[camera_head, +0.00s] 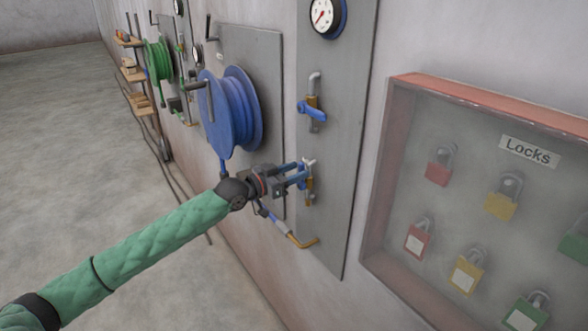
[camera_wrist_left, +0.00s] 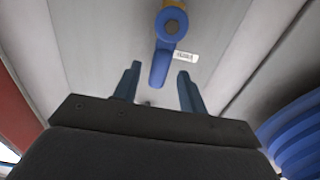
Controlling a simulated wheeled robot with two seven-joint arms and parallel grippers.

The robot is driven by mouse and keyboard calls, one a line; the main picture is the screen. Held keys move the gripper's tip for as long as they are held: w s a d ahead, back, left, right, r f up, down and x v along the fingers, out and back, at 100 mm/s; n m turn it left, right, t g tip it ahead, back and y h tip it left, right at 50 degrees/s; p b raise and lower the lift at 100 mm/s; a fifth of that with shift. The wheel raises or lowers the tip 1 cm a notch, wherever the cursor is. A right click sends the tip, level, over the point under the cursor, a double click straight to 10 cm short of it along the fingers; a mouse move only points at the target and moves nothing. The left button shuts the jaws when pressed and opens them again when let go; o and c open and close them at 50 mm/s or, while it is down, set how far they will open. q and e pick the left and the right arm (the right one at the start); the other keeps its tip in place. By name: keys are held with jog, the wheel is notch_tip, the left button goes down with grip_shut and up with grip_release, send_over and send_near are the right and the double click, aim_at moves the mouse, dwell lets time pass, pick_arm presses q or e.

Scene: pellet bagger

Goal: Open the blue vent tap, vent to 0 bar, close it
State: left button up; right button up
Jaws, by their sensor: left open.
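A blue tap lever on a brass body (camera_wrist_left: 165,45) shows in the left wrist view, its free end pointing to the gap between my fingers. In the head view, my left gripper (camera_head: 299,174) is at the lower tap (camera_head: 310,190) on the grey panel, its open fingers covering part of that tap. In the wrist view, the open fingers (camera_wrist_left: 160,85) stand apart on either side of the lever tip; contact cannot be told. A second blue-handled tap (camera_head: 312,111) sits higher on the panel. A round gauge (camera_head: 323,16) with a red needle is above; its value is unreadable.
A blue hose reel (camera_head: 232,110) is left of the panel, close to my gripper. A glazed lock cabinet (camera_head: 378,215) with several padlocks stands out at the right. A hose with a brass end (camera_head: 300,242) runs below my gripper. The floor (camera_head: 75,140) at left is open.

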pick_arm(q)
jog(key=shift+d+r, duration=0.1)
pick_arm(e)
jog(key=shift+s, duration=0.15)
pick_arm(q)
grip_shut()
pick_arm(e)
jog(key=shift+s, duration=0.1)
jog(key=shift+f, duration=0.15)
